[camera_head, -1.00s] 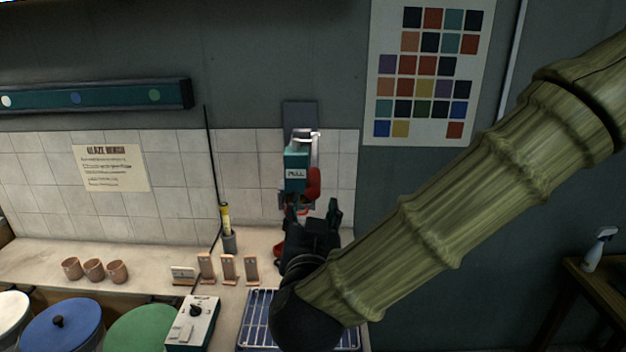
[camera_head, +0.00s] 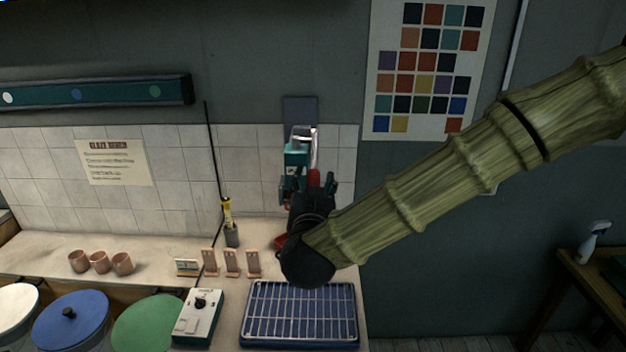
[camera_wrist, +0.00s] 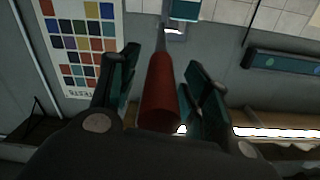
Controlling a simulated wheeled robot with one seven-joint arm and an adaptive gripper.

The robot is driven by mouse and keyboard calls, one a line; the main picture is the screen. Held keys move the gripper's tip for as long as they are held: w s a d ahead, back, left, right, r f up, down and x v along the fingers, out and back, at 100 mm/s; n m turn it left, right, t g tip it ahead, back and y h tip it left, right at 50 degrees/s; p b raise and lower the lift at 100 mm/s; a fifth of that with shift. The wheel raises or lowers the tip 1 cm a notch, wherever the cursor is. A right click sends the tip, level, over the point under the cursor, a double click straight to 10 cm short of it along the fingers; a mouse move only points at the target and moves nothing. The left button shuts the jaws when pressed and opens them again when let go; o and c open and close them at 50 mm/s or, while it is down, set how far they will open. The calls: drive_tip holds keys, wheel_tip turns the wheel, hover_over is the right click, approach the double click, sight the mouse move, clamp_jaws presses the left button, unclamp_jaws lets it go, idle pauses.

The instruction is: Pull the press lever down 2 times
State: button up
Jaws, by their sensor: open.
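The press (camera_head: 297,156) is a teal and silver unit mounted on the tiled wall. Its red lever handle (camera_head: 315,178) shows just above my gripper (camera_head: 311,190) in the head view; my gripper covers its lower part. In the wrist view the red handle (camera_wrist: 162,92) points toward the camera, between the two teal-padded fingers of my gripper (camera_wrist: 160,85). The fingers are spread, with a gap visible on both sides of the handle. The lower part of the press is hidden behind my gripper.
A blue wire rack (camera_head: 300,314) lies on the bench below. A control box (camera_head: 199,316), several small upright tiles (camera_head: 231,263) and clay cups (camera_head: 100,261) stand to its left. A yellow-topped tool in a holder (camera_head: 230,225) stands near the wall. A colour chart (camera_head: 425,70) hangs on the right.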

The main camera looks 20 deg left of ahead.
clamp_jaws()
idle(0.3)
drive_tip(key=shift+f, duration=0.1)
